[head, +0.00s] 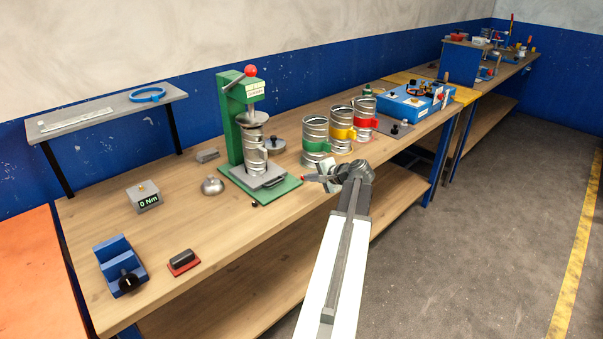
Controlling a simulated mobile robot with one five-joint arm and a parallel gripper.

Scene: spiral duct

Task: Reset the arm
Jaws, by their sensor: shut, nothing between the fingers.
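My arm reaches up from the bottom of the head view over the front edge of the workbench (225,235). My gripper (312,178) is at its end, pointing left, shut and empty. It is just right of the green press (236,125) and in front of the metal duct piece with a green band (316,135). In the picture the tips lie close to the press base's right corner; I cannot tell the exact gap.
A duct piece stands in the press. Duct pieces with yellow (342,122) and red (365,110) bands stand behind my gripper, near a blue control box (412,103). A torque display (144,197), blue block (119,265) and red-based stamp (183,262) sit left. Floor at right is clear.

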